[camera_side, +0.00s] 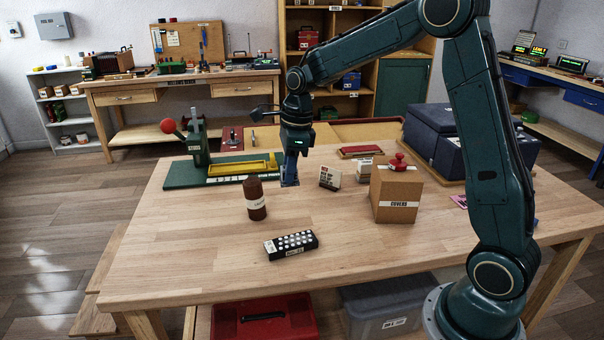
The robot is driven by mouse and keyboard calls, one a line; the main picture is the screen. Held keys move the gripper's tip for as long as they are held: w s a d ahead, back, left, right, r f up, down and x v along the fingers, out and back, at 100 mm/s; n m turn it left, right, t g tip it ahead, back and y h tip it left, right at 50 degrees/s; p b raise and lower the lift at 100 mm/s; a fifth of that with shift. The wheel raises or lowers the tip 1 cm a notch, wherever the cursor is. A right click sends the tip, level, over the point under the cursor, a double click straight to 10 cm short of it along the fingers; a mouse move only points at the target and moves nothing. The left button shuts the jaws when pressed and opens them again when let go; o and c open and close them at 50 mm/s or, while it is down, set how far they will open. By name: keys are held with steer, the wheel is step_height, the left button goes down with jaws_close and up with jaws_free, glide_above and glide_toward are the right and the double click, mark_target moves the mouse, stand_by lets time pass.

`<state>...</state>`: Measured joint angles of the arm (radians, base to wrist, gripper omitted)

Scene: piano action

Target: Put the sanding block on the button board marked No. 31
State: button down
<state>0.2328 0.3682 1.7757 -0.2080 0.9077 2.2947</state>
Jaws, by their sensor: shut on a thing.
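My gripper (290,181) points straight down at the table, just right of the green board (185,178). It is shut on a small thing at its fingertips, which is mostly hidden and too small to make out. I cannot tell for certain which thing is the sanding block. A black board with rows of white round buttons (291,244) lies near the front of the table, apart from the gripper. It has a white label, but the number is too small to read.
A cardboard box (396,194) with a red knobbed thing (398,161) on top stands right. A small white printed box (330,177) is just right of the gripper. The front left of the table is clear.

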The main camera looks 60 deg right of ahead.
step_height(320, 180, down, 14)
steer(key=shift+r, duration=0.2)
steer(key=shift+f, duration=0.1)
steer(key=shift+f, duration=2)
steer(key=shift+f, duration=0.1)
steer(key=c, duration=1.2)
jaws_free()
step_height(320, 180, up, 12)
steer(key=s+d, duration=0.1)
steer(key=shift+s+d, duration=0.15)
